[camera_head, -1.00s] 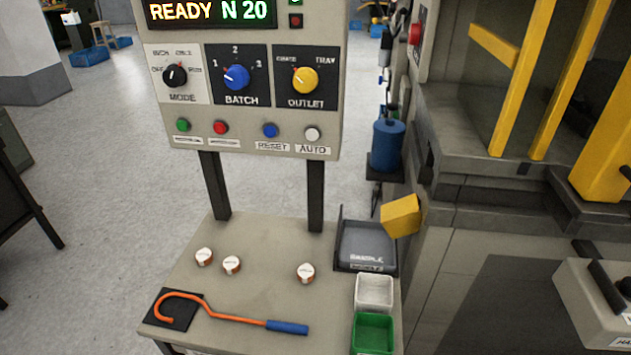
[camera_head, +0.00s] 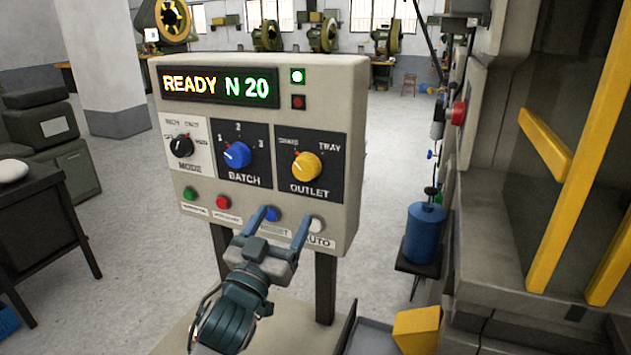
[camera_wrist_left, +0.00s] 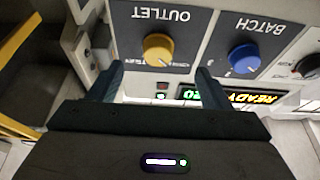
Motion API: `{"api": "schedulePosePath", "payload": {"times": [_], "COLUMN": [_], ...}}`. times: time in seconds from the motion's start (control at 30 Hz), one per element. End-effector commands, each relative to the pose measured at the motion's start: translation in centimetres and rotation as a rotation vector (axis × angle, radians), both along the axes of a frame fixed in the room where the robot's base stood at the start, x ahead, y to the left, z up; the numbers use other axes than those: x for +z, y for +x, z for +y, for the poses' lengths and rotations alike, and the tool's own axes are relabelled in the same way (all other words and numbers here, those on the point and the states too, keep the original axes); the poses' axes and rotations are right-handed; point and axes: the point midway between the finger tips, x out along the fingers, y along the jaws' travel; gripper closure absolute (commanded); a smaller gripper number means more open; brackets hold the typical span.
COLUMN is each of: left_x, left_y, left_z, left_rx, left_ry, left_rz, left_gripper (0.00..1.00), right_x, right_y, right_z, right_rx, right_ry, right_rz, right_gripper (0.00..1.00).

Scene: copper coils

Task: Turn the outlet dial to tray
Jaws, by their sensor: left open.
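The yellow outlet dial (camera_head: 307,167) is on the right of the control panel (camera_head: 350,115). Its mark points up and left, toward the left label, away from the TRAY label at its upper right. My left gripper (camera_head: 284,217) is open and empty in front of the panel, below the dial and over the lower button row. In the left wrist view the panel appears upside down, with the yellow dial (camera_wrist_left: 158,48) framed between the two open fingers (camera_wrist_left: 161,75). No contact with the dial shows. My right gripper is not in view.
The blue batch dial (camera_head: 237,156) and black mode dial (camera_head: 181,146) are left of the outlet dial. A yellow-barred machine (camera_head: 545,140) stands at the right.

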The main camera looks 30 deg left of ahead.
Motion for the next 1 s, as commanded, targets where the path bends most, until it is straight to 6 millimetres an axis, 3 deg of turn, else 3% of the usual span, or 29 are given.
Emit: {"api": "schedulePosePath", "payload": {"times": [0.17, 0.43, 0.7, 1.0], "left_x": [1.9, 3.9, 5.0, 5.1], "left_y": [0.7, 5.3, 9.0, 9.8], "left_z": [-0.1, 0.1, 0.4, 0.4], "left_rx": [-0.011, -0.009, -0.01, -0.01], "left_ry": [0.002, 0.001, 0.003, 0.003], "left_rz": [-0.042, -0.038, -0.034, -0.035], "left_gripper": [0.28, 0.28, 0.28, 0.28], "right_x": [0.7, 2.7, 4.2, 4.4], "right_y": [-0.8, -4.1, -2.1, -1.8], "right_z": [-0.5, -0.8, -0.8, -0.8], "right_rx": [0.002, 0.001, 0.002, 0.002], "right_ry": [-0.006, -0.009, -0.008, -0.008], "right_rz": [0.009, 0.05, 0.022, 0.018], "right_gripper": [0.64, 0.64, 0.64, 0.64]}}
